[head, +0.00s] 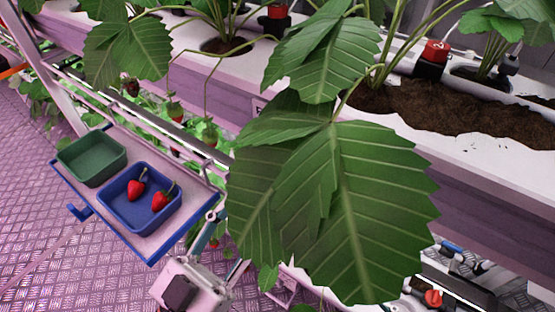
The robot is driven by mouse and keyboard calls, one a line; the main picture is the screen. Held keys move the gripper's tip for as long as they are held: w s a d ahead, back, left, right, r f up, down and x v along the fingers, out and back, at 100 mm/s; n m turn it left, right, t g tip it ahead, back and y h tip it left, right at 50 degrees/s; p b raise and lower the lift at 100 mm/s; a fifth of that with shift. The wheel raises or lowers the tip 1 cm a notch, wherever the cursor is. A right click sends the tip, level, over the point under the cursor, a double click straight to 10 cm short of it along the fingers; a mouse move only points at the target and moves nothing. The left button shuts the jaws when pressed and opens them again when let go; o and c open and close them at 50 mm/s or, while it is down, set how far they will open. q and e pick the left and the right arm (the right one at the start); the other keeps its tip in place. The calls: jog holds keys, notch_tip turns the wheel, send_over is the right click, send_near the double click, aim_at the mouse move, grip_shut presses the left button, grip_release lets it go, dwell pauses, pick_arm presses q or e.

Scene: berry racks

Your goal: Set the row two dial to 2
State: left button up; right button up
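A red-topped dial on a dark body (433,55) sits on the white planter at the upper right. A second red and black knob (276,14) is at the top, partly cut off by the frame. Large leaves (375,205) hide the middle of the view.
A tray (116,231) at the left holds a green bin (66,163) and a blue bin (134,224) with two strawberries (137,189). Rails and hanging berries run beside it. A pale boxy part (190,285) stands below. The patterned floor (35,235) is open at far left.

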aim_at(276, 164)
pick_arm(q)
jog(key=p+x, duration=0.1)
jog(key=x, duration=0.5)
jog(key=shift+s+a+r+p, duration=0.1)
jog(key=shift+s+r+p, duration=0.05)
jog(key=shift+r+p, duration=0.2)
jog(key=shift+w+d, duration=0.2)
jog(key=shift+w, duration=0.05)
jog(key=shift+w+d, duration=0.15)
jog(key=shift+w, duration=0.15)
pick_arm(e)
jog(key=shift+s+d+f+h, duration=0.15)
jog(key=shift+s+d, duration=0.1)
jog(key=shift+d, duration=0.15)
jog(key=shift+s+d+f+h, duration=0.1)
jog(key=shift+s+d+h, duration=0.1)
jog(key=shift+d, duration=0.15)
pick_arm(q)
grip_shut()
pick_arm(e)
jog(key=shift+w+r, duration=0.1)
